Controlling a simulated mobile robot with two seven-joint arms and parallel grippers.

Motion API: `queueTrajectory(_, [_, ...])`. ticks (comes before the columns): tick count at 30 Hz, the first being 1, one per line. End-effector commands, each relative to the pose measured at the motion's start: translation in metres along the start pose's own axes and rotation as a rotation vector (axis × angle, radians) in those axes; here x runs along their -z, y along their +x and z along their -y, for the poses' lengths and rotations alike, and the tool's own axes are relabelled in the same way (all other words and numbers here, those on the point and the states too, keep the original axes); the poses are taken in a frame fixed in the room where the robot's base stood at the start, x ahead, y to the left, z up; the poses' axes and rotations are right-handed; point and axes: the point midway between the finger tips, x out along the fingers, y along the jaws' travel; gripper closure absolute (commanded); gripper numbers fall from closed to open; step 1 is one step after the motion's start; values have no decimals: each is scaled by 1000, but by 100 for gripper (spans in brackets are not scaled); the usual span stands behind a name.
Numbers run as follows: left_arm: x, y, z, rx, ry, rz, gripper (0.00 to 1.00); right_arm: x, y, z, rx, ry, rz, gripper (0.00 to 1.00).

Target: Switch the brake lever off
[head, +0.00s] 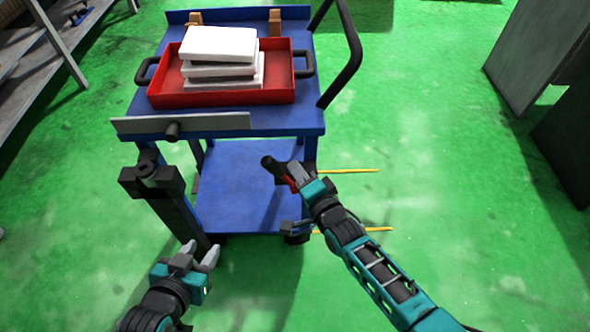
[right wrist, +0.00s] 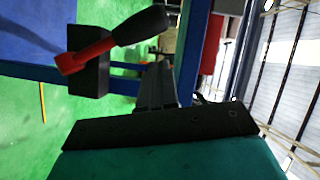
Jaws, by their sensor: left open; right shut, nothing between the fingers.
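The brake lever has a red arm and a black grip (head: 269,163). It stands beside the right edge of the blue cart in the head view. In the right wrist view the red arm (right wrist: 88,54) joins a dark block, and the black grip points up and right. My right gripper (head: 299,171) is shut and empty, close beside the lever; whether it touches the lever cannot be told. In the right wrist view its dark fingers (right wrist: 155,85) are right of the block. My left gripper (head: 199,254) is open and empty, low at the left.
The blue cart (head: 240,190) carries a red tray (head: 220,98) with stacked white blocks (head: 218,45). A grey bar (head: 180,123) crosses its near edge, with a dark post (head: 165,195) below. Yellow rods (head: 350,171) stick out right. Green floor is free at right.

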Motion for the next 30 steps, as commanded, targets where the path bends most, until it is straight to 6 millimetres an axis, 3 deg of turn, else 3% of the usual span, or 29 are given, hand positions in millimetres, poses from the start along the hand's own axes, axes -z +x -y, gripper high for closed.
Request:
queueTrajectory(6, [9,-9,-1,-2,-3,7,57,1,-48,6,-4,0,0,100])
queueTrajectory(13, [12,-12,-1,-1,-1,11,57,0,-87,9,-4,-1,0,100])
queueTrajectory(19, [13,-13,-1,-2,-1,12,57,0,-100,10,-4,0,-1,100])
queueTrajectory(30, [13,-13,-1,-3,-1,12,57,1,-101,10,-3,-1,-1,100])
